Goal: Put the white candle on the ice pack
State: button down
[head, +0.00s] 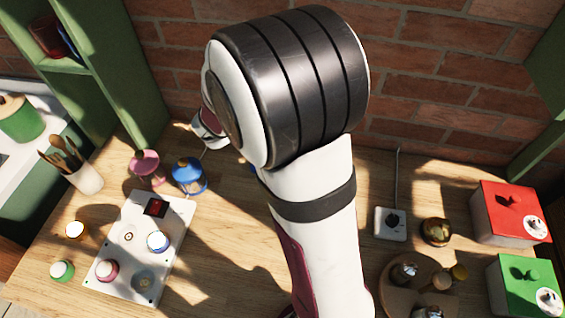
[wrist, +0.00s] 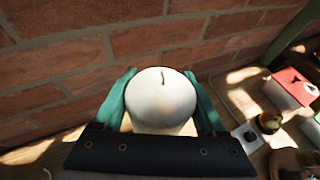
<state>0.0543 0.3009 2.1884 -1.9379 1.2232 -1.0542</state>
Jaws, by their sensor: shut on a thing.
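My gripper (wrist: 161,80) is shut on the white candle (wrist: 160,100) in the wrist view, with one green finger on each side of it. The candle is round and pale, with a short dark wick on top, and looks upright. A brick wall is behind it. In the head view my arm hides the gripper and the candle. I cannot make out the ice pack in either view. A small blue patch (head: 253,170) shows at the left edge of my arm, and I cannot tell what it is.
A white panel (head: 128,236) with small jars and a red switch lies at left. A blue lantern (head: 189,175) and a pink stand (head: 147,167) are behind it. At right are a socket box (head: 390,224), a red box (head: 507,215), a green box (head: 524,285) and a round tray (head: 392,296).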

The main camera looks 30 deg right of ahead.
jog(key=s+d+f+m+g, duration=0.35)
jog(key=s+d, duration=0.25)
jog(key=s, duration=0.2)
jog(key=shift+n+t+h, duration=0.25)
jog(key=shift+n+h, duration=0.05)
jog(key=shift+n, duration=0.15)
jog(key=shift+w+a+f, duration=0.95)
jog(key=shift+w+f, duration=0.7)
jog(key=shift+f, duration=0.45)
jog(key=shift+w+a+f, duration=1)
jog(key=shift+w+f, duration=0.7)
jog(key=shift+f, duration=0.35)
jog(key=shift+w+a+f, duration=0.95)
jog(key=shift+w+f, duration=0.7)
jog(key=shift+f, duration=0.45)
jog(key=shift+f, duration=0.1)
